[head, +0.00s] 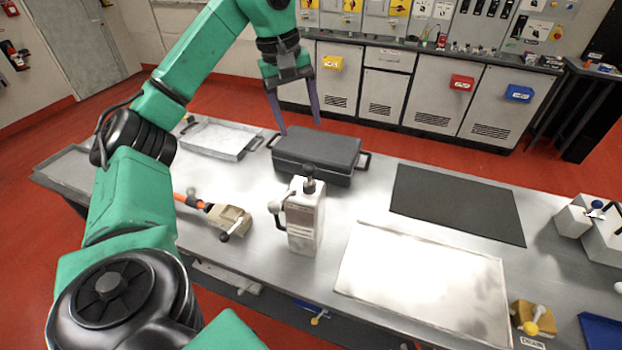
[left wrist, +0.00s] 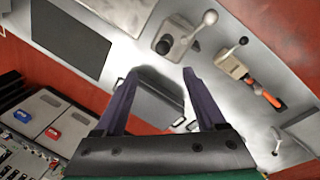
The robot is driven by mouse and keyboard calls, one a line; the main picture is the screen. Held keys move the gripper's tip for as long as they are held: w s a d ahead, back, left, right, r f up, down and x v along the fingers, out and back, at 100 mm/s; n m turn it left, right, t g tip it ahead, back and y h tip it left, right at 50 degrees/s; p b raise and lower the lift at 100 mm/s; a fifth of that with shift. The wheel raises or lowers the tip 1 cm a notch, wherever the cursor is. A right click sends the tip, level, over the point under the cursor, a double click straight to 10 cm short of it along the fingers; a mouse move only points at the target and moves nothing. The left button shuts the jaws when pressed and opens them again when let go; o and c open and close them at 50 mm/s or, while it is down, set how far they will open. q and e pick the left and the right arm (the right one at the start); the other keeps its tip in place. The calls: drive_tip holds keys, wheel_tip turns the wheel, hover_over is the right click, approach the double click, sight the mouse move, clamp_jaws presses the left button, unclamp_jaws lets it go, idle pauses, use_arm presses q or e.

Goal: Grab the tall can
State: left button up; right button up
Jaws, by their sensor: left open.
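The tall can (head: 305,226) is a pale, upright, box-like container with a dark cap, a side handle and a label. It stands on the metal bench near the middle. In the left wrist view the can (left wrist: 177,40) shows from above, beyond the fingertips. My left gripper (head: 300,129) is open and empty, fingers pointing down over the far side of the bench, behind and apart from the can. In the left wrist view the gripper (left wrist: 159,71) has its two purple fingers spread with nothing held between them. My right gripper is not in view.
A dark grey case (head: 318,146) sits behind the can, below my left gripper. A small tan-and-orange tool (head: 230,219) lies left of the can. A metal tray (head: 216,138) is at the back left. A pale sheet (head: 425,283) and dark mat (head: 457,203) lie to the right.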

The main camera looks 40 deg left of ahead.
use_arm(q)
drive_tip(key=b, duration=0.2)
hover_over(310, 169)
drive_tip(key=a, duration=0.2)
wheel_tip(310, 169, down, 5)
drive_tip(key=f+p, duration=0.1)
drive_tip(key=f, duration=0.2)
drive_tip(key=f+p, duration=0.1)
drive_tip(key=f, duration=0.2)
drive_tip(key=d+f+p, duration=0.1)
drive_tip(key=f, duration=0.1)
drive_tip(key=shift+w+f, duration=0.35)
drive_tip(key=shift+f, duration=0.05)
drive_tip(key=shift+w+f, duration=0.1)
drive_tip(key=shift+w, duration=0.05)
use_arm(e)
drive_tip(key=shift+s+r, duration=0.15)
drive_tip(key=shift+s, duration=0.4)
use_arm(q)
clamp_jaws()
